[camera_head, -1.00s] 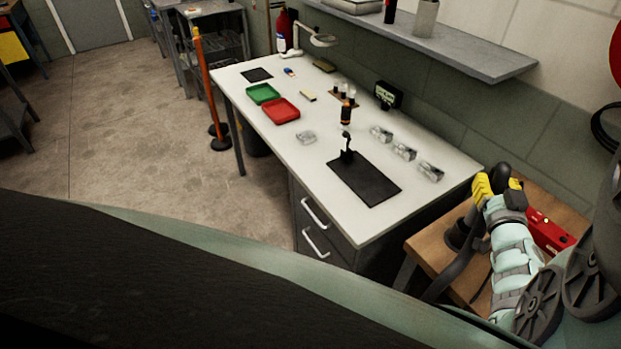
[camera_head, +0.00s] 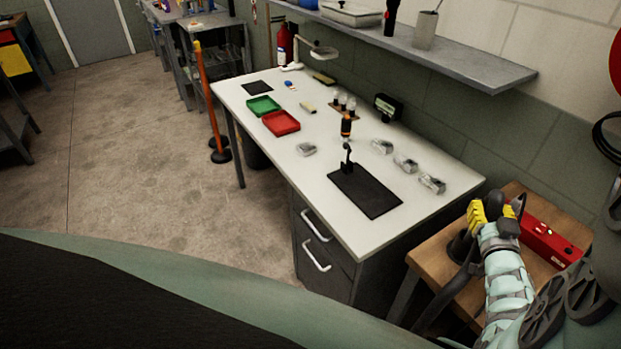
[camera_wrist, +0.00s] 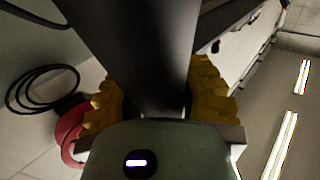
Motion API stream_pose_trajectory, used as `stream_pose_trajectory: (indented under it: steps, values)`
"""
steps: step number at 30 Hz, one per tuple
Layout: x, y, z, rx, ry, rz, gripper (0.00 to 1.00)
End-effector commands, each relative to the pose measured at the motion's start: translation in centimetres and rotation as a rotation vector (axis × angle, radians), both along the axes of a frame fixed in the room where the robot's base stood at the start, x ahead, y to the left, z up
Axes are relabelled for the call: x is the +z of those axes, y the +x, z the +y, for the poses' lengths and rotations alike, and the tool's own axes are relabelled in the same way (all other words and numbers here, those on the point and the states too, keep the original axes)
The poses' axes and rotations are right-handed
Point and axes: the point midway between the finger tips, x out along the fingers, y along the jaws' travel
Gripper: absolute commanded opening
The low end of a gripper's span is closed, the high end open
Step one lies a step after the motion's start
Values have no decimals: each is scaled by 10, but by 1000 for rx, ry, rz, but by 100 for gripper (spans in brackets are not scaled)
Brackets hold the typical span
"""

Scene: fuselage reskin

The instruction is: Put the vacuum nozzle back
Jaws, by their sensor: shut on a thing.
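The vacuum nozzle is a dark tube (camera_wrist: 150,45) running between my gripper's yellow finger pads in the wrist view. My gripper (camera_head: 497,210) is shut on it, above the small wooden table at the right of the head view. A black curved part of the nozzle (camera_head: 494,202) shows between the yellow pads. A dark hose (camera_head: 447,293) hangs down at the table's left edge. A dark round base or holder (camera_head: 460,246) stands on the table just left of my gripper. I cannot tell whether the nozzle touches it. The nozzle's far end is hidden.
The wooden table (camera_head: 432,258) also bears a red box (camera_head: 548,243), right of my gripper. A white workbench (camera_head: 300,185) with trays, a black mat and clear parts stands to the left. A grey shelf (camera_head: 470,68) juts from the wall above.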

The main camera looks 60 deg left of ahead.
Motion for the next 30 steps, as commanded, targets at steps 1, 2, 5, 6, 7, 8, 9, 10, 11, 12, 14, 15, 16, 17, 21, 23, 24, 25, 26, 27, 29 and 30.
stream_pose_trajectory:
  steps: [1, 2, 5, 6, 7, 8, 9, 10, 11, 12, 14, 15, 16, 17, 21, 23, 24, 25, 26, 27, 29, 30]
  values:
    - [-3, 0, 0, 0, 0, 0, 0]
    - [-2, 0, 0, 1, -1, -1, 40]
    - [-2, 0, 0, 1, 0, 0, 50]
    - [-2, 0, 0, 1, 0, 0, 54]
    - [-2, 0, 0, 1, 0, 0, 58]
    - [-2, 0, 0, 1, 0, 0, 61]
    - [-2, 0, 0, 1, 0, 0, 61]
    - [-2, 0, 1, 1, 0, 0, 61]
    - [-2, 0, 1, 1, 0, 0, 61]
    - [-2, 0, 1, 1, 0, 0, 61]
    - [-2, 0, 1, 1, 0, 0, 61]
    - [-1, 0, 1, 1, 0, 0, 61]
    - [0, 0, 1, 1, 0, 0, 61]
    - [1, 0, 1, 1, 0, 0, 61]
    - [1, -6, -5, 0, -1, -1, 61]
    - [-1, -11, -10, 0, -3, 2, 61]
    - [-1, -16, -13, 0, -3, 4, 61]
    - [-1, -19, -16, 1, -3, 3, 61]
    - [0, -22, -19, 3, -3, 0, 61]
    - [0, -27, -23, 4, -3, 1, 61]
    - [-2, -34, -30, 1, -4, 4, 61]
    - [-1, -39, -34, 1, -3, 2, 61]
